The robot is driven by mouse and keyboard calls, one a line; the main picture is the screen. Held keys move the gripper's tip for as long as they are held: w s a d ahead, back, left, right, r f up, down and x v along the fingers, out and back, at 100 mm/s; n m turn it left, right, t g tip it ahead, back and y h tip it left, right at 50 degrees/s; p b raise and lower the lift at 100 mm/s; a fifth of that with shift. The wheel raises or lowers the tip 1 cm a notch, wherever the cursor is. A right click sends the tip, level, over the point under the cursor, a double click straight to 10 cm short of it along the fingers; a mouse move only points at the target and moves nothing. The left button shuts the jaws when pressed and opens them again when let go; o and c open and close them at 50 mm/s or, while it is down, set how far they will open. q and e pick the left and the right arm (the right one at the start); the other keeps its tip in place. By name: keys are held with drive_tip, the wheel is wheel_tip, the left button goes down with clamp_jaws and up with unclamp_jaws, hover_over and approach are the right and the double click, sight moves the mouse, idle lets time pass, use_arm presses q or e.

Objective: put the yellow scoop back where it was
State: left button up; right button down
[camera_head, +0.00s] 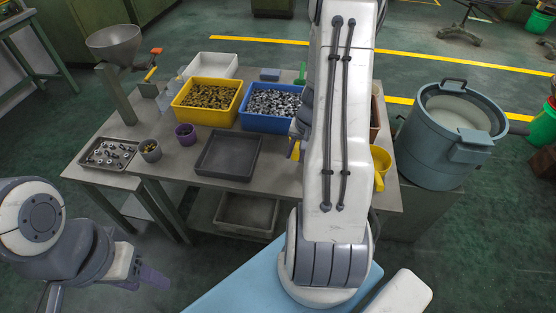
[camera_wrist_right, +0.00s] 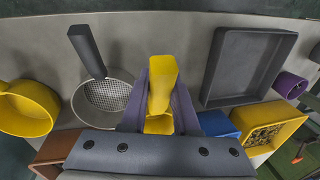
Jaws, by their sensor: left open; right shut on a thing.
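The yellow scoop (camera_wrist_right: 162,72) is held between the purple fingers of my right gripper (camera_wrist_right: 161,95) in the right wrist view. The gripper is shut on it, above the grey table. In the head view my right arm hides most of this gripper; only a bit of yellow and a purple finger show at the arm's left edge. My left gripper (camera_head: 143,277) is open and empty at the lower left of the head view, off the table's front.
A dark tray (camera_wrist_right: 247,65), a dark-handled sieve (camera_wrist_right: 104,95) and a yellow pot (camera_wrist_right: 28,108) lie around the scoop. A yellow bin (camera_head: 207,101) and a blue bin (camera_head: 268,107) hold small parts. A large blue-grey drum (camera_head: 440,140) stands at right.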

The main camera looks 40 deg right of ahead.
drive_tip(key=w+f, duration=0.1)
drive_tip(key=w, duration=0.1)
drive_tip(key=w+a+f, duration=0.1)
drive_tip(key=w, duration=0.1)
drive_tip(key=w+a+f+p, duration=0.1)
drive_tip(key=w+f, duration=0.1)
drive_tip(key=shift+a, duration=0.15)
drive_tip(key=shift+f+b, duration=0.35)
drive_tip(key=shift+f, duration=1.55)
drive_tip(key=shift+f, duration=0.15)
drive_tip(key=c, duration=0.7)
unclamp_jaws()
drive_tip(key=shift+o, duration=0.2)
